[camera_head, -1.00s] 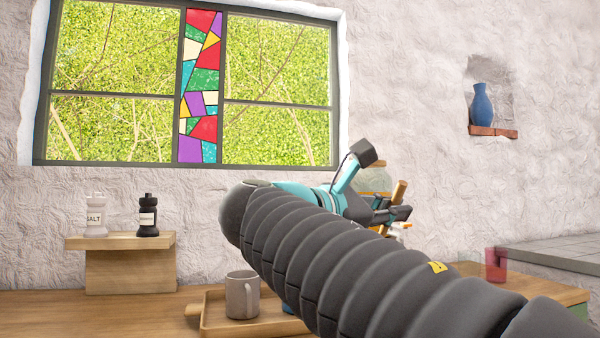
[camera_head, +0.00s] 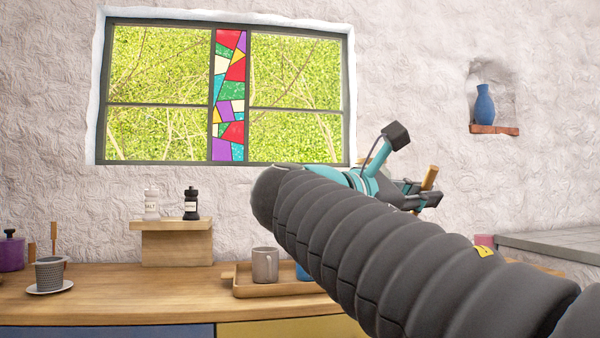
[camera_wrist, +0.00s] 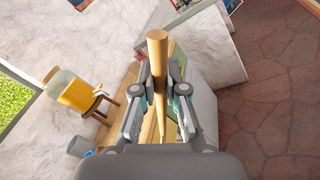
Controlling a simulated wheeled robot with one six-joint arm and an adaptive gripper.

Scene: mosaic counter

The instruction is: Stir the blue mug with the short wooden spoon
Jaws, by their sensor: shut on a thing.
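My gripper (camera_head: 424,196) is shut on the short wooden spoon (camera_head: 430,178), held up in the air right of the window. A blue mug (camera_head: 302,272) stands at the right of the wooden tray (camera_head: 243,291). My arm covers most of it, so its inside and handle are hidden.
A grey mug (camera_head: 265,264) stands on the tray. A wooden shelf (camera_head: 176,249) holds salt (camera_head: 151,204) and pepper (camera_head: 191,204) shakers. At the left are a grey cup (camera_head: 50,270) on a saucer and a purple pot (camera_head: 11,252). A yellow-filled jar (camera_wrist: 76,93) sits on a wooden stand.

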